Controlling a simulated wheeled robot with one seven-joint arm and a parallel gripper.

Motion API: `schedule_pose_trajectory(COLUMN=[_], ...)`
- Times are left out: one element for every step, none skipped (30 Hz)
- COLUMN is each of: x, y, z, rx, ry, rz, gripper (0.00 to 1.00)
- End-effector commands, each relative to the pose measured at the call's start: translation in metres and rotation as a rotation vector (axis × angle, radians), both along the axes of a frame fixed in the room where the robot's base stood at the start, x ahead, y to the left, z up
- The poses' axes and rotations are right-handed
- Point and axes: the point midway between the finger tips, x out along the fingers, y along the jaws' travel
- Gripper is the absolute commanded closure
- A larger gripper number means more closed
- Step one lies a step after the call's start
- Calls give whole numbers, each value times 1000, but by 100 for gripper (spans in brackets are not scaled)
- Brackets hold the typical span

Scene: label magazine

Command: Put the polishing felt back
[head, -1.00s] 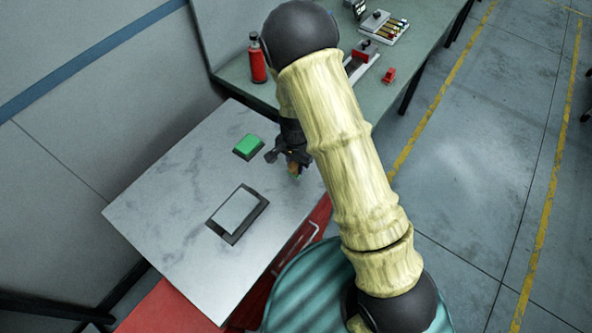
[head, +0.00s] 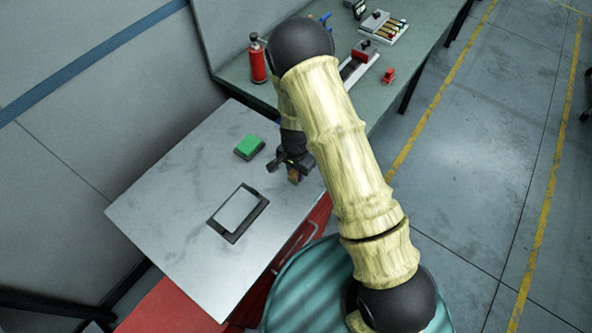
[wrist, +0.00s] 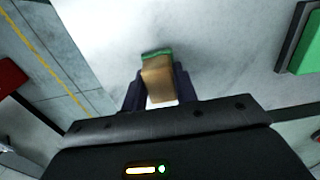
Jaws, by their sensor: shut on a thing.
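My gripper (head: 293,174) is shut on a small tan block with a green layer at its far end, which I take to be the polishing felt (wrist: 157,76). The felt shows between the two dark fingers in the wrist view. It is over the right part of the pale marbled tabletop (head: 165,185); I cannot tell how high. A green pad on a dark base (head: 249,146) lies to the left of my gripper, and its edge shows at the right of the wrist view (wrist: 303,42). A dark tray with a pale plate (head: 238,212) lies nearer the front.
A green bench (head: 232,76) adjoins the tabletop behind, with a red bottle (head: 258,62), a red block (head: 389,75) and a rack of several small rods (head: 384,27). Red drawers (head: 300,240) are below the tabletop. The left of the tabletop is clear.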

Motion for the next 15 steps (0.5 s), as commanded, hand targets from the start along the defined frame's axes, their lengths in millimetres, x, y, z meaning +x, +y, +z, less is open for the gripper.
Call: schedule_pose_trajectory(x=[0, 0, 0, 0, 0, 0, 0, 0, 0, 0, 0, 0, 0, 0, 0], y=[0, 0, 0, 0, 0, 0, 0, 0, 0, 0, 0, 0, 0, 0, 0], z=[-1, -1, -3, -4, -4, -3, -3, -3, -3, -3, -3, -3, -3, -3, -3], rx=[0, 0, 0, 0, 0, 0, 0, 0, 0, 0, 0, 0, 0, 0, 0], ry=[0, 0, 0, 0, 0, 0, 0, 0, 0, 0, 0, 0, 0, 0, 0], rz=[0, 0, 0, 0, 0, 0, 0, 0, 0, 0, 0, 0, 0, 0, 0], gripper=[93, 93, 93, 93, 69, 62, 56, 50, 50, 50, 50, 50, 50, 50, 50])
